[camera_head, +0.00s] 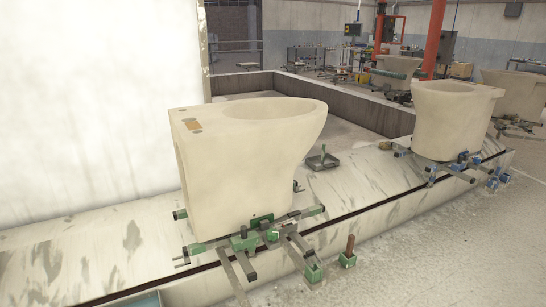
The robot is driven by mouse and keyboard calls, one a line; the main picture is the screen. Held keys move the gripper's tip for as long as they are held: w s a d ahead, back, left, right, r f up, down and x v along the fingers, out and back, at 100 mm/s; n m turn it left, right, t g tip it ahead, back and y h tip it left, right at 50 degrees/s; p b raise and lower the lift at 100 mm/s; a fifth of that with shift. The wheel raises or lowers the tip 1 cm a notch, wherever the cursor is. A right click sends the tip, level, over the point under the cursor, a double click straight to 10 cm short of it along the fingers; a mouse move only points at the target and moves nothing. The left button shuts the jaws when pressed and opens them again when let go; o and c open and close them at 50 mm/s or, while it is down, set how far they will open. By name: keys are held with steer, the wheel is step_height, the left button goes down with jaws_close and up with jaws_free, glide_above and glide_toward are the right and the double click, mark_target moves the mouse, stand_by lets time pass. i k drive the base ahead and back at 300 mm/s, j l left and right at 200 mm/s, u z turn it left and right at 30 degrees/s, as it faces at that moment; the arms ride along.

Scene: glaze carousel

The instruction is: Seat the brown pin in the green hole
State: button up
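A brown pin (350,244) stands about upright at the lower middle of the head view. Its lower end meets a small green square block (347,260), and I cannot tell how deep it sits. A second green block (314,271) is just left of it, at the end of a dark bar of the green-marked carrier (250,240). It looks like an open-topped socket, but its hole is too small to make out clearly. My gripper is not in view.
A large beige toilet bowl (240,165) rests on the green-marked carrier on a pale track ledge (90,245). Another bowl (450,120) stands on a blue-marked carrier (465,165) at right. A dark tray (322,162) lies behind. The concrete floor (450,260) at lower right is clear.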

mark_target(314, 275)
steer(key=z, duration=0.15)
steer(key=i+j+z, duration=0.1)
steer(key=i+z, duration=0.2)
steer(key=z, duration=0.2)
steer(key=i+l+u, duration=0.1)
steer(key=i+l, duration=0.15)
steer(key=i+l+u, duration=0.25)
steer(key=i+l, duration=0.15)
steer(key=l, duration=0.25)
steer(key=i+l+u, duration=0.15)
steer(key=l, duration=0.2)
steer(key=i+l+u, duration=0.1)
steer(key=i+l, duration=0.15)
steer(key=i+l+u, duration=0.15)
steer(key=l, duration=0.3)
steer(key=i+l+u, duration=0.1)
steer(key=l, duration=0.3)
steer(key=i+l+u, duration=0.15)
steer(key=l, duration=0.25)
